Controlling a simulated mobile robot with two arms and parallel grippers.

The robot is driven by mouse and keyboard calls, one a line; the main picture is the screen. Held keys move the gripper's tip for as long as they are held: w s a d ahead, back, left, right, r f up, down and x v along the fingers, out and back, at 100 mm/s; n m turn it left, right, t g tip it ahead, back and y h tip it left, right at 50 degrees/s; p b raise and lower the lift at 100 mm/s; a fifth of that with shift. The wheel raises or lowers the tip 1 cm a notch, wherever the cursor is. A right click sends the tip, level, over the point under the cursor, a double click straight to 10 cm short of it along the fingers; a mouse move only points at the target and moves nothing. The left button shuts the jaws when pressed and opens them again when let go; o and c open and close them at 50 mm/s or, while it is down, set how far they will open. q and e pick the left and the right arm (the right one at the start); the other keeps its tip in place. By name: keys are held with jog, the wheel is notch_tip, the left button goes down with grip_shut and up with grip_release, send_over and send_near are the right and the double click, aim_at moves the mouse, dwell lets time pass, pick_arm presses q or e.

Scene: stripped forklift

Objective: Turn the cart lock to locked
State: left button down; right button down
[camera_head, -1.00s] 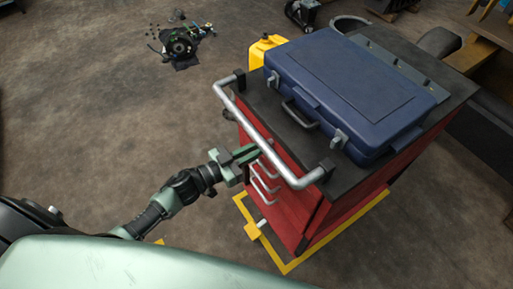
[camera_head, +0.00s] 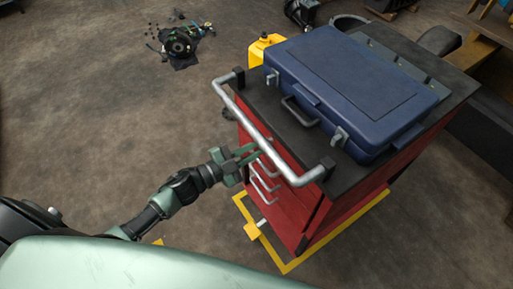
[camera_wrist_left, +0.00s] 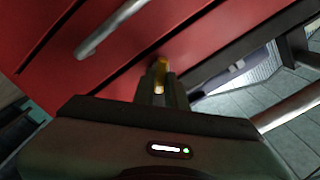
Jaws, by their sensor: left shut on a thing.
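The red cart (camera_head: 330,216) stands at the right in the head view, with a dark top and drawers in its front. My left gripper (camera_head: 250,154) is at the upper drawer front, just below the silver push bar. In the left wrist view, its fingers are shut on the small yellow, brass-like cart lock (camera_wrist_left: 162,68) on the red front. The fingers hide most of the lock, and its marking cannot be read. In the head view the lock is hidden behind the gripper and bar. My right gripper is not in view.
The silver push bar (camera_head: 262,135) runs close above my left gripper. Drawer handles (camera_head: 264,184) lie just below it. A blue case (camera_head: 352,90) rests on the cart top. Yellow floor lines (camera_head: 286,268) surround the base. The floor to the left is mostly clear.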

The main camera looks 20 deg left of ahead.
pick_arm(q)
jog(key=m+b, duration=0.1)
jog(key=m, duration=0.3)
jog(key=m+b, duration=0.2)
jog(key=m, duration=0.2)
jog(key=shift+f+m, duration=0.2)
jog(key=shift+m, duration=0.2)
dwell(0.4)
jog(key=c, duration=1.4)
grip_release()
jog(key=shift+c, duration=0.2)
jog(key=b+v, duration=0.1)
jog(key=v, duration=0.7)
